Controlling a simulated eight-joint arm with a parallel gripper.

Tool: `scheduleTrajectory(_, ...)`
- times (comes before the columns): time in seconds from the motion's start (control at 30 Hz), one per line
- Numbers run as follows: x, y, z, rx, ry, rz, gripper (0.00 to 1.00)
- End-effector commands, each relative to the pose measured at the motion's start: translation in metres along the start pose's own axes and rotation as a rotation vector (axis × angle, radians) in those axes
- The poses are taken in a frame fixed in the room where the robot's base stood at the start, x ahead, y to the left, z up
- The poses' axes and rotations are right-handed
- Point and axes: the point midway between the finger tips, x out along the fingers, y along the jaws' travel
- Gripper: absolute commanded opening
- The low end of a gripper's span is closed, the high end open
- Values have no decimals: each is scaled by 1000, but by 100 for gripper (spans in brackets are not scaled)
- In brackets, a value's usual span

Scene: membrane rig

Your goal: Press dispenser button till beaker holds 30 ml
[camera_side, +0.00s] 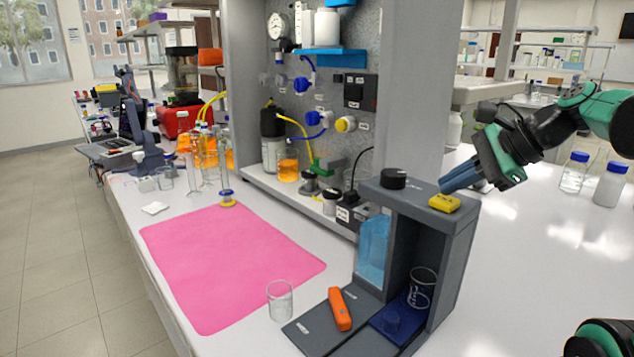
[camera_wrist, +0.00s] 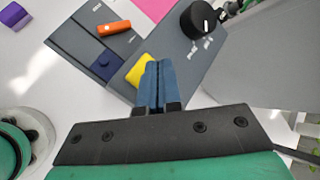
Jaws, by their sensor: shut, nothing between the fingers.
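The grey dispenser (camera_side: 458,225) stands on the white bench, with a clear tank of blue liquid (camera_side: 373,250) on its left side. A black knob (camera_side: 393,178) and a yellow block (camera_side: 444,203) are on its top. A glass beaker (camera_side: 421,288) with white marks is in its bay, over a dark blue pad; I cannot read any liquid level. My gripper (camera_side: 446,187) is shut and empty above the dispenser's top, close to the yellow block (camera_wrist: 139,70).
An orange piece (camera_side: 340,309) lies on the dispenser's base. Another glass beaker (camera_side: 280,300) stands left of it, near a pink mat (camera_side: 230,262). A grey post and panel rise behind the dispenser. Bottles (camera_side: 575,172) stand on the clear bench at right.

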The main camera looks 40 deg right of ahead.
Motion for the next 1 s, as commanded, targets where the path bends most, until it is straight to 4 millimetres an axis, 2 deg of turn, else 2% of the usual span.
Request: scheduleTrajectory(1.0,6,4,-4,0,0,0,0)
